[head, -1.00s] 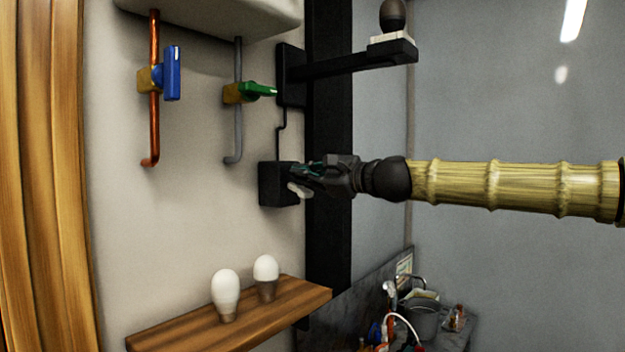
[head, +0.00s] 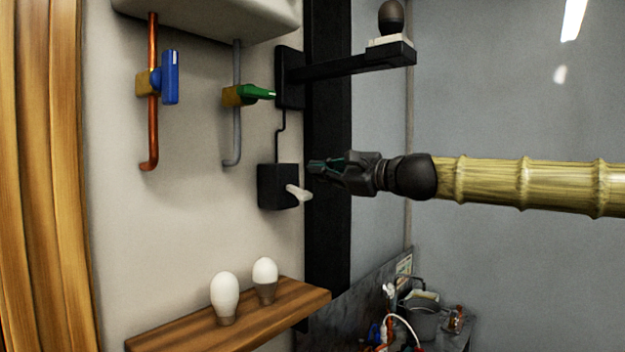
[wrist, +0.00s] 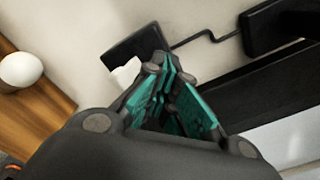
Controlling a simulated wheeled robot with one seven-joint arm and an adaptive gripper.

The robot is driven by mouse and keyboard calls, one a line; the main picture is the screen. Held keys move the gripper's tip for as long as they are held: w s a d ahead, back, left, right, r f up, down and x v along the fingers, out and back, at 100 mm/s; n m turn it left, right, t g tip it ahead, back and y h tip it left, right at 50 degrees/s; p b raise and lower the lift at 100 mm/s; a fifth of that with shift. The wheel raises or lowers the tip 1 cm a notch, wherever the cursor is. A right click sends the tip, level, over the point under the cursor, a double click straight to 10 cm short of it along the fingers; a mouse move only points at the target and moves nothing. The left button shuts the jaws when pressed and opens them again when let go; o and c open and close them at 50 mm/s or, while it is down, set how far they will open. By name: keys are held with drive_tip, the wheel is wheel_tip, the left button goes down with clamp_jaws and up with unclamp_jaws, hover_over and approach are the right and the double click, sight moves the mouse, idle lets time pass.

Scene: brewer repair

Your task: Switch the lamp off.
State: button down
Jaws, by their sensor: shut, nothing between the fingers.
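The lamp's black wall bracket (head: 350,64) reaches out to the right, with a dark bulb (head: 392,17) in a pale holder on its end; the bulb shows no glow. A black switch box (head: 273,188) sits on the wall below, joined to the bracket by a cable. Its white lever (head: 298,192) sticks out and tilts slightly down. My gripper (head: 312,168) is shut and empty, to the right of the box and just above the lever, apart from it in the head view. The wrist view shows the box (wrist: 132,45) and lever (wrist: 124,73) beyond the fingertips (wrist: 158,64).
A blue-handled valve (head: 170,77) and a green-handled valve (head: 257,92) are on pipes to the upper left. A wooden shelf (head: 180,334) with two white bulbs (head: 225,291) is below. A cluttered dark counter (head: 460,340) is at the lower right.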

drive_tip(key=v, duration=0.6)
drive_tip(key=shift+s, duration=0.2)
drive_tip(key=shift+a, duration=0.1)
idle(0.3)
